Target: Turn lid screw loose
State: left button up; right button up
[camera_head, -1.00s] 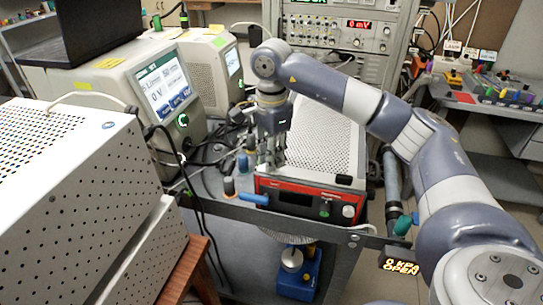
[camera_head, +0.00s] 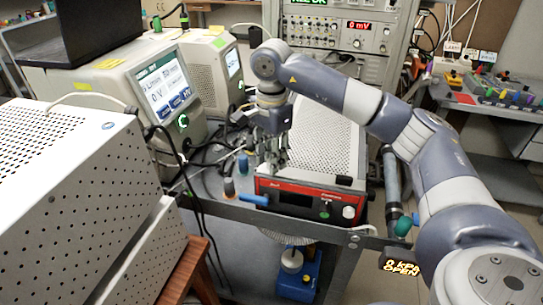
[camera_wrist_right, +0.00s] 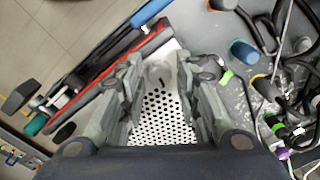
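The device with a white perforated lid (camera_head: 325,140) and a red-framed front (camera_head: 297,199) sits on the grey cart. My right gripper (camera_head: 272,165) points down over the lid's left front part. In the right wrist view, my right gripper (camera_wrist_right: 164,68) has its two fingers apart. A small pale round piece with a dark mark (camera_wrist_right: 160,74), which looks like the lid screw, shows between them on the perforated lid (camera_wrist_right: 160,122). I see gaps beside it and cannot tell its exact height relative to the fingertips. The gripper hides it in the head view. My left gripper is out of view.
Blue and orange-handled tools (camera_head: 229,187) and black cables lie left of the device. A screen instrument (camera_head: 165,95) stands further left. A large perforated box (camera_head: 80,190) fills the near left. A rack with knobs (camera_head: 340,38) stands behind.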

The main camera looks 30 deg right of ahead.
notch_tip(320, 180, up, 12)
dwell(0.9)
dwell(0.5)
